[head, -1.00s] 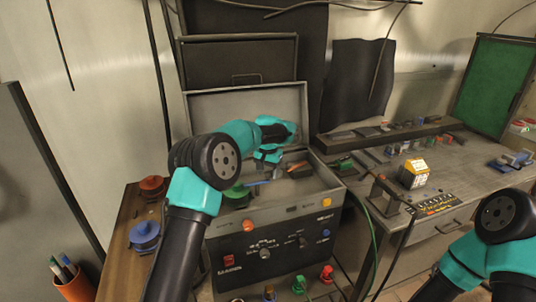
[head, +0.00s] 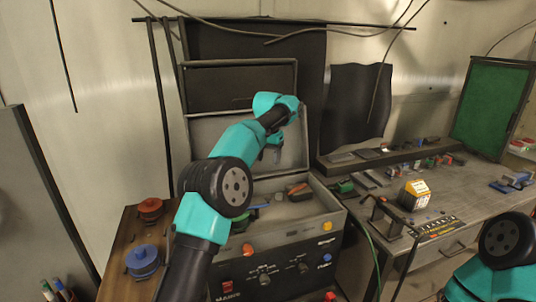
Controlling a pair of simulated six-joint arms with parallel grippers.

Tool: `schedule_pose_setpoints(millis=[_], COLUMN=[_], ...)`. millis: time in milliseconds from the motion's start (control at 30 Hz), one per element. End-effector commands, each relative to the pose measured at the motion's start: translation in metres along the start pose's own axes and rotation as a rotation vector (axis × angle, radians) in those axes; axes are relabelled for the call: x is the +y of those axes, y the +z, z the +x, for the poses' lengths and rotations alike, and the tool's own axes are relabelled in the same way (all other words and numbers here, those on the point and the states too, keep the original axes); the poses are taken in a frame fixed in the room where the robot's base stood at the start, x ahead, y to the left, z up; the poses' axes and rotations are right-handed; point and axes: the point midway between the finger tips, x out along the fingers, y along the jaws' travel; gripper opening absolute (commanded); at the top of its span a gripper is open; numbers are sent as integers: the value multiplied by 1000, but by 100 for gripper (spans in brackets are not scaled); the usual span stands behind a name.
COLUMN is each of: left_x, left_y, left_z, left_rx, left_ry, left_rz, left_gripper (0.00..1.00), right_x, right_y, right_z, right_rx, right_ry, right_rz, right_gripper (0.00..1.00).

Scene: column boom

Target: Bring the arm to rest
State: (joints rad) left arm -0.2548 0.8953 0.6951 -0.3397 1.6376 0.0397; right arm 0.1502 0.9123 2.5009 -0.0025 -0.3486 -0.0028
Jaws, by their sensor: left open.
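My left arm, teal and black, comes up from the bottom of the head view and bends at a large black joint in front of the open case. My left gripper (head: 274,152) is small and partly hidden behind my own arm links. It is open, in front of the raised lid (head: 204,130) and above the case's tray (head: 309,211). I see nothing held in it. Of my right arm, only a black and teal joint shows at the lower right; its gripper is out of the picture.
The case's front panel (head: 245,271) has knobs and buttons. Red (head: 150,206) and blue (head: 143,258) spools stand on the wooden surface at left. A workbench at right holds a yellow-and-white box (head: 414,194), a black-handled frame (head: 388,212) and small parts. Cables hang above.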

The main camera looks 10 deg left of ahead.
Motion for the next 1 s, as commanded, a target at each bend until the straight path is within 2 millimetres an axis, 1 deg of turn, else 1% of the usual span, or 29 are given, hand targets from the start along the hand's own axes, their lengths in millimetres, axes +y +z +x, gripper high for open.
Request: schedule_pose_setpoints(millis=[100,200,600,767,867,1000], left_x=[0,0,0,0,0,-1], left_y=[0,0,1,0,1,1], left_z=[-8,-11,-12,-6,0,14], left_rx=[1,-1,-1,-1,-2,-3], left_ry=[0,0,0,0,0,0], left_rz=[0,1,0,0,0,1], left_gripper=[56,56,56,56,56,56], right_x=[0,0,0,0,0,0], right_y=[0,0,0,0,0,0], right_z=[0,0,0,0,0,0], right_rx=[0,0,0,0,0,0], right_ry=[0,0,0,0,0,0], right_rz=[0,0,0,0,0,0], right_gripper=[43,43,43,43,43,43])
